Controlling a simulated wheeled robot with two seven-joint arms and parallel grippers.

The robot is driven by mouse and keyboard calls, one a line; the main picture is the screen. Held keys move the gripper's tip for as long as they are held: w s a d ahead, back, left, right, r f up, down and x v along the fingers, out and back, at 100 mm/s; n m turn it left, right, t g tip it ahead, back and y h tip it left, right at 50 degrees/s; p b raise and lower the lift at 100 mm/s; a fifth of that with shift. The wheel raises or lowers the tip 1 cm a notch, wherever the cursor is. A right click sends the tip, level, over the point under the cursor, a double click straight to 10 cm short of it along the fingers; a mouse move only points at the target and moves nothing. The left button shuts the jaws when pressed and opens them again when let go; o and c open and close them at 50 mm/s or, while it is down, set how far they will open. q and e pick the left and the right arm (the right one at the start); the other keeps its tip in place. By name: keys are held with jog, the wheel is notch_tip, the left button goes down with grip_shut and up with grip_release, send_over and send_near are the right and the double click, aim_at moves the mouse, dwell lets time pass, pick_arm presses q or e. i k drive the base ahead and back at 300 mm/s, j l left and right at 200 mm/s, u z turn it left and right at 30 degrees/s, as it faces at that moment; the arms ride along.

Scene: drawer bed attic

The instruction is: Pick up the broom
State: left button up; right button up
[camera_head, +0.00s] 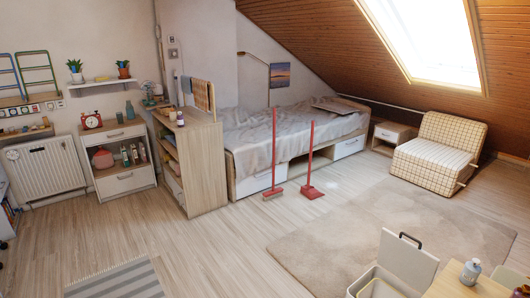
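The broom (274,151) has a thin red upright handle and a small head at floor level. It stands on the wood floor in front of the bed, left of a second red long-handled tool (311,191), which looks like a dustpan with a wider red base. Both stand upright and apart from each other. The broom's handle rises in front of the grey bedspread. Neither of my grippers is in view.
The drawer bed (257,183) stands behind the broom. A wooden cabinet (207,169) is to its left. A beige rug (400,235) covers floor to the right. An open box (409,260) and small table (465,283) are at front right. The floor at front left is mostly clear.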

aim_at(274, 193)
jog(key=i+z, duration=0.2)
jog(key=i, duration=1.95)
jog(key=i+l+u, duration=0.2)
jog(key=i+u, duration=0.2)
jog(key=i, duration=0.4)
jog(key=i+l+u, duration=0.4)
jog(key=i, duration=0.35)
jog(key=i+l+u, duration=0.4)
jog(key=i+l, duration=0.25)
